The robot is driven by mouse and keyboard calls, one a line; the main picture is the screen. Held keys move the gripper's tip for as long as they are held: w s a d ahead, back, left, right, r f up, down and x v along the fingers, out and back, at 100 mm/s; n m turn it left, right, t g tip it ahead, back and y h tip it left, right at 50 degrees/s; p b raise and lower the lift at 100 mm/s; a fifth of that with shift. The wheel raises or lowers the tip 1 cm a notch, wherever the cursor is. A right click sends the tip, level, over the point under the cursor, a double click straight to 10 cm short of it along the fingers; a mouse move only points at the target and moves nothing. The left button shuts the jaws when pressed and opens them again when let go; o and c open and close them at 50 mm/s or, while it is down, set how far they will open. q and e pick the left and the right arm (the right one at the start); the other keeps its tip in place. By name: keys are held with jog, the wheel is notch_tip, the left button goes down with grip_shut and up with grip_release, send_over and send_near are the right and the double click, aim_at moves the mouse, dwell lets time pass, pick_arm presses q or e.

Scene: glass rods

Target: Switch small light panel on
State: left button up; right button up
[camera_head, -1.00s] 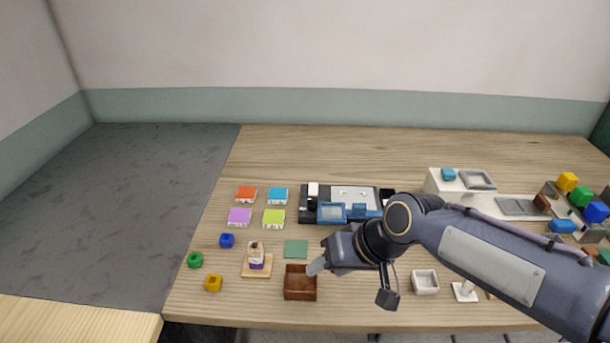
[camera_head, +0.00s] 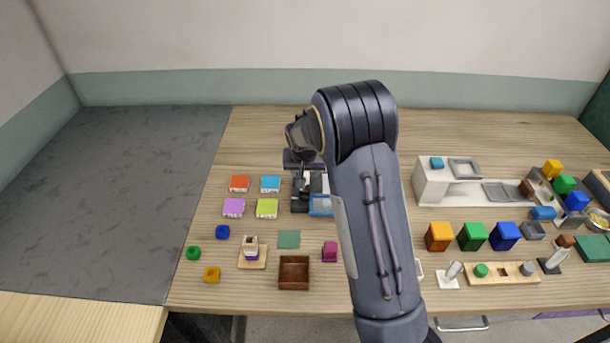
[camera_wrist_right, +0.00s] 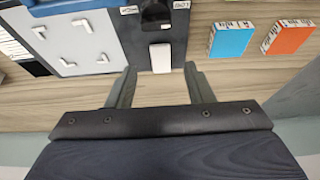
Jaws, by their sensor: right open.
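The small light panel is a grey plate (camera_wrist_right: 82,42) with white corner marks, in the upper left of the right wrist view. Beside it is a black strip with a white switch piece (camera_wrist_right: 160,57) and small labels. Contact cannot be told. In the head view the right gripper (camera_head: 303,163) is at the panel's far edge. My left gripper is out of view.
A blue frame (camera_head: 320,206) lies at the panel's near side. Blue (camera_head: 270,184) and orange-red (camera_head: 239,184) flat boxes lie left of it, with purple and lime ones nearer. A brown tray (camera_head: 294,286) is at the front. The back strip of table is clear.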

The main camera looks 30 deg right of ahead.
jog(key=x, duration=0.5)
jog(key=shift+p, duration=0.4)
